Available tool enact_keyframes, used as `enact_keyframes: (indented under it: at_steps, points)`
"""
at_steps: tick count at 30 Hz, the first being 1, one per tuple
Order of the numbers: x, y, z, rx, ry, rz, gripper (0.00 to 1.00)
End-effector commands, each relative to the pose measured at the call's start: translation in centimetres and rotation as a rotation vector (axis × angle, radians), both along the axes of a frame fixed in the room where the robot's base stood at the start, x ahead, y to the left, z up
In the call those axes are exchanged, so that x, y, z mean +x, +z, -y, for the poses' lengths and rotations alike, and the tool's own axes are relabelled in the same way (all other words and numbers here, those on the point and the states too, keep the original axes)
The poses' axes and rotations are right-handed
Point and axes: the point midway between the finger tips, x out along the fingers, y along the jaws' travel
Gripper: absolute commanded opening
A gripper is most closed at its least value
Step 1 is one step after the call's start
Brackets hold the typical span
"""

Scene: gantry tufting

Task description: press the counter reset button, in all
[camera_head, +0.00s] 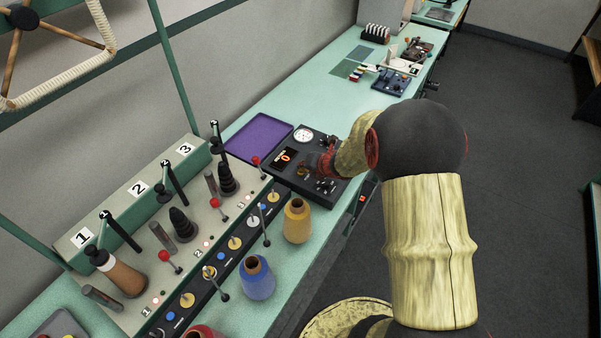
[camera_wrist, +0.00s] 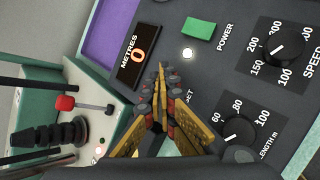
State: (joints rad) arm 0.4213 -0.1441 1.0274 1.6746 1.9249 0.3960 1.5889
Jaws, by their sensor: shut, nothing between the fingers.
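The dark control panel (camera_head: 313,143) carries a counter display (camera_head: 285,157) reading 0. In the wrist view the display (camera_wrist: 137,57), labelled METRES, is just beyond my fingers. My gripper (camera_wrist: 160,72) is shut and empty, its fingertips pointing down at the panel beside the display. In the head view my gripper (camera_head: 322,164) is over the panel. The end of a label, "ET", shows just right of the fingers. The reset button is not clearly visible in the wrist view; my fingers cover that area. I cannot tell whether the fingertips touch the panel.
A green power switch (camera_wrist: 199,28), a lit white lamp (camera_wrist: 188,53), a speed knob (camera_wrist: 286,45) and a length knob (camera_wrist: 238,130) are on the panel. A purple tray (camera_head: 258,136) lies behind it. The creel with red-knobbed levers and yarn cones (camera_head: 298,221) stands to the left.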

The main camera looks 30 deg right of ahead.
Motion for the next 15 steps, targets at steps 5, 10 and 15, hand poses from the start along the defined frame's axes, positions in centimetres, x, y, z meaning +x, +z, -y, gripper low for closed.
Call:
enact_keyframes:
  at_steps: [5, 10, 15]
  points:
    - [-0.05, -0.19, -0.02, 0.0, 0.0, -0.001, 0.0]
    - [-0.06, -0.2, -0.04, 0.0, 0.001, -0.002, 0.0]
    - [-0.07, 0.19, -0.04, 0.0, 0.001, -0.002, 0.0]
